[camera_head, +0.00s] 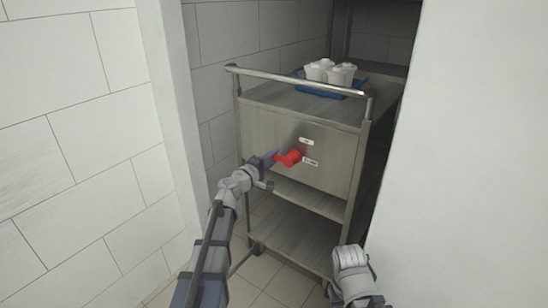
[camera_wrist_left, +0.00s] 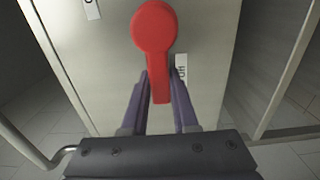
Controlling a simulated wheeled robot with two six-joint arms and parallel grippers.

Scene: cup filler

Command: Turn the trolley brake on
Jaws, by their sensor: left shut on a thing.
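The trolley (camera_head: 300,148) stands in a narrow bay, with a steel front panel and a push bar along its top. The red brake lever (camera_head: 288,158) sits on this panel between two small white labels. In the left wrist view the lever (camera_wrist_left: 154,32) has a round hub and a handle pointing toward my gripper. My left gripper (camera_head: 268,160) is at the lever, and its fingers (camera_wrist_left: 160,95) are shut on the handle, one on each side. My right arm shows at the bottom of the head view, but its fingers are not in view.
A blue tray (camera_head: 313,87) with several white cups (camera_head: 330,70) stands on the trolley's top. A lower shelf (camera_head: 300,233) is empty. White walls close in on the left and right. Tiled floor (camera_head: 262,283) shows in front of the trolley.

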